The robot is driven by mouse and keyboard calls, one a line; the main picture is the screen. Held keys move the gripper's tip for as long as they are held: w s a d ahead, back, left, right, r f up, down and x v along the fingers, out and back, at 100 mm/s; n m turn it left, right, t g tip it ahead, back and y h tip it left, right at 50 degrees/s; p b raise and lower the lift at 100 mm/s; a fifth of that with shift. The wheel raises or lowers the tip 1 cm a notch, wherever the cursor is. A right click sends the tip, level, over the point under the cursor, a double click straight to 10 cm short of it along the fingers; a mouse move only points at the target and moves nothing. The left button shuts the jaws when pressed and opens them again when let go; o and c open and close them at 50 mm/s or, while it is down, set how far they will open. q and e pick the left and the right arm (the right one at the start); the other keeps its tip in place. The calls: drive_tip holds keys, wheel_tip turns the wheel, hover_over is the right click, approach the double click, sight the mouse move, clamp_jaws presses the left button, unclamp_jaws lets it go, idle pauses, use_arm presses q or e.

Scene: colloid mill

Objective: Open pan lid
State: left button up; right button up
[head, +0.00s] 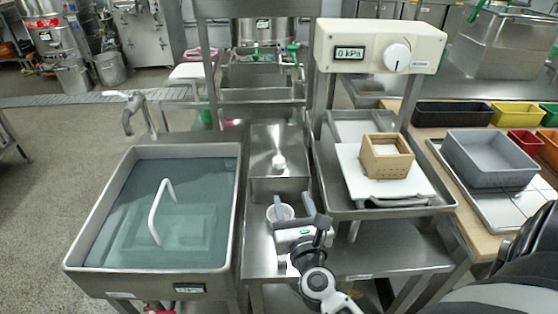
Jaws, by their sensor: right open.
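A square basin (235,160) at the left has a greenish, see-through surface with a white arched handle (157,212) standing on it. I cannot tell whether that surface is a clear lid or liquid. A steel box with a flat top (262,138) and a small white knob (278,161) sits on the middle bench; its top looks closed. My right gripper (295,205) is open, in front of that box and below the knob in the picture. It appears apart from the knob. My left gripper is not in view.
A wooden box (387,157) stands on a white plate in a steel tray (440,202), under a gauge unit (380,47) reading 0 kPa. A tap (131,106) stands behind the basin. A grey bin (487,158) is at the right. The bench right of my gripper is mostly clear.

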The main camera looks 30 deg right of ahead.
sight(279, 159)
drive_tip(key=x, duration=1.5)
drive_tip(key=shift+w, duration=0.25)
clamp_jaws()
drive_tip(key=shift+w+r, duration=0.1)
drive_tip(key=shift+r, duration=0.05)
